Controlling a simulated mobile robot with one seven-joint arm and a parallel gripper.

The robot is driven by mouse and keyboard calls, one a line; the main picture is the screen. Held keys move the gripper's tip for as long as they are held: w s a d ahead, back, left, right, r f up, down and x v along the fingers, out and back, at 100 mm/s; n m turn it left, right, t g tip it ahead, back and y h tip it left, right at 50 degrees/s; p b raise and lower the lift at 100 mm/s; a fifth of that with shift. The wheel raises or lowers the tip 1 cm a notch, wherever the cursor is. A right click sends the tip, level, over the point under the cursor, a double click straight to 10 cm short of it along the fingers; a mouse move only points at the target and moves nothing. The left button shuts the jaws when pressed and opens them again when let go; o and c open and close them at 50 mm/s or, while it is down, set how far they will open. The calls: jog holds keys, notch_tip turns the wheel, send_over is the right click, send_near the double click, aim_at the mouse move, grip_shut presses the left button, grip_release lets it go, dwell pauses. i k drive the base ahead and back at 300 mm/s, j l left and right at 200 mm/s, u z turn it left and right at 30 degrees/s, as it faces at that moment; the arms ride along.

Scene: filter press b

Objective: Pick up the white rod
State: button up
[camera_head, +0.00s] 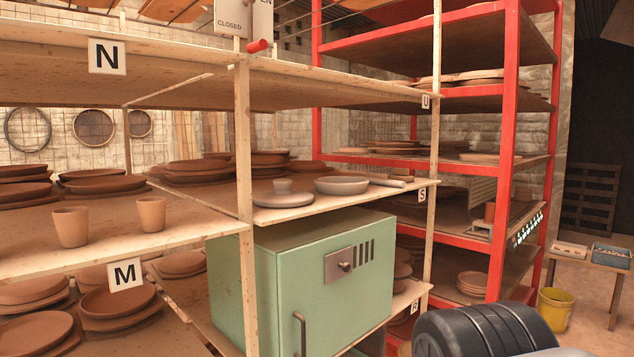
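A short pale grey-white rod (387,182) lies on the wooden shelf marked S, near its front right corner. It is just right of a shallow grey bowl (341,186); I cannot tell if they touch. It is the only rod-like pale piece I make out on the shelves. My gripper is not in this view, so its state does not show.
A grey lidded dish (283,195) stands left of the bowl. A green metal cabinet (307,280) stands under that shelf. A wooden post (436,120) rises by the shelf's right end. A red rack (506,150) stands behind. A yellow bucket (555,309) is on the floor at right.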

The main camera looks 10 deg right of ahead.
aim_at(382, 181)
jog(key=z, duration=0.45)
jog(key=i+l+u, duration=0.15)
jog(key=u, duration=0.25)
jog(key=i+l+u, duration=0.15)
jog(key=u, duration=0.2)
jog(key=i+l+u, duration=0.1)
jog(key=l+u, duration=0.3)
jog(key=i+l+u, duration=0.15)
jog(key=l, duration=0.35)
jog(key=i+l+u, duration=0.2)
jog(key=l, duration=0.3)
jog(key=i+l, duration=0.1)
jog(key=l, duration=1)
jog(key=i+l+u, duration=0.15)
jog(key=l, duration=1)
